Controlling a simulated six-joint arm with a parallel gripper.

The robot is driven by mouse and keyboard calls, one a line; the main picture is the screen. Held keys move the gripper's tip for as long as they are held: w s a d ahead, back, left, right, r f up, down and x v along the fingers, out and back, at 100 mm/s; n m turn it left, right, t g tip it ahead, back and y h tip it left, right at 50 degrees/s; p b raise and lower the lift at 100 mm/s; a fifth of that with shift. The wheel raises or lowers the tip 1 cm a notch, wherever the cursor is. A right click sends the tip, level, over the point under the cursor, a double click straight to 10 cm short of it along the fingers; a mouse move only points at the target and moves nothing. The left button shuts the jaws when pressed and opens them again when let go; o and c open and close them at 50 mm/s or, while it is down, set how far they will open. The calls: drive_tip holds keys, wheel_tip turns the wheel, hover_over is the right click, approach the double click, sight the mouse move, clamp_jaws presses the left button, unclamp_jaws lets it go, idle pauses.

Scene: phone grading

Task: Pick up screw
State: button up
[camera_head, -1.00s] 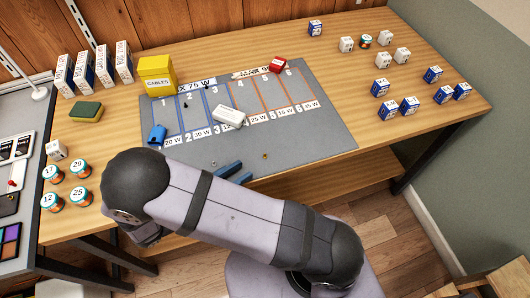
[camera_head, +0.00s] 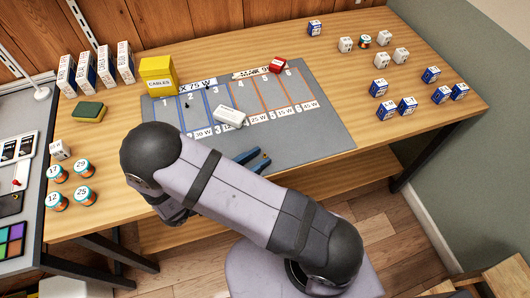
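A tiny brass-coloured piece (camera_head: 265,154), which looks like a screw, lies on the front part of the grey mat (camera_head: 325,135). My gripper (camera_head: 266,156) has two blue fingers pointing right, with a gap between them. It is open, and its tips are at the brass piece. I cannot tell whether they touch it or how high they are. Another tiny dark piece (camera_head: 186,105) stands in the mat's second lane; it is too small to identify.
A white box (camera_head: 229,116) lies mid-mat, with a red box (camera_head: 278,65) at the mat's back edge. A yellow cables box (camera_head: 158,75) stands behind left. Small blue boxes (camera_head: 387,113) are at right. My arm covers the front left.

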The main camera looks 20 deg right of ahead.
drive_tip(key=shift+w+d, duration=0.1)
drive_tip(key=shift+d, duration=0.25)
drive_tip(key=shift+f, duration=0.1)
clamp_jaws()
wheel_tip(320, 180, up, 10)
idle(0.9)
